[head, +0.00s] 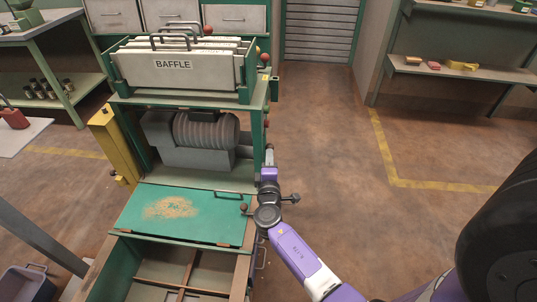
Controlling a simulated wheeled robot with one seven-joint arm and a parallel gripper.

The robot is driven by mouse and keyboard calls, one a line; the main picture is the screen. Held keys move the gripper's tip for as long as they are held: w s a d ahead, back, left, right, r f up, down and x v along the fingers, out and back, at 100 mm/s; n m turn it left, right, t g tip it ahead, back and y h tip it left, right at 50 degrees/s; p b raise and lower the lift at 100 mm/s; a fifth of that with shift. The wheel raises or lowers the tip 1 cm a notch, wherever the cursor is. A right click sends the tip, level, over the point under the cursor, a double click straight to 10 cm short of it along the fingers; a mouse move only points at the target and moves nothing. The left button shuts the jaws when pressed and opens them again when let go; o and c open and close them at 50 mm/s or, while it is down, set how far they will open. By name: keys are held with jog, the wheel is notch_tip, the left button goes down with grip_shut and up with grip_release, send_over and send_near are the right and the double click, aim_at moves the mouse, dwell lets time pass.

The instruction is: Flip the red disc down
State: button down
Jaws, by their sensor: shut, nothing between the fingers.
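A green machine (258,105) with slatted BAFFLE plates stands left of centre. Several small red round parts show on it: one at the upper right corner (265,57), one at the top behind the plates (208,30), and one lower on the right side (266,124). I cannot tell for sure which is the red disc, or whether it is up or down. My gripper (269,150) is at the machine's right side, just below the lower red part. It is shut and holds nothing. A gap to the red part cannot be judged.
A green lid (195,222) with tan crumbs covers part of a divided bin (160,270) below my gripper's left. A yellow post (115,145) stands left of the machine. Open brown floor (330,140) lies to the right, with a yellow line and shelves (465,75) beyond.

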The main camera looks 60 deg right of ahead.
jog(key=d+p, duration=0.1)
jog(key=w+d+y+p, duration=0.1)
jog(key=d, duration=0.1)
jog(key=d+g+y+p, duration=0.1)
jog(key=p, duration=0.1)
jog(key=shift+w+d+f, duration=0.1)
jog(key=shift+w+d, duration=0.1)
jog(key=shift+w, duration=0.1)
jog(key=shift+x, duration=1.05)
jog(key=shift+s+d+f, duration=0.1)
jog(key=shift+f, duration=0.05)
notch_tip(320, 180, up, 14)
jog(key=p, duration=0.7)
send_over(271, 145)
jog(key=s, duration=0.1)
jog(key=shift+s+d+f, duration=0.15)
jog(key=shift+s+d, duration=0.05)
jog(key=shift+d, duration=0.1)
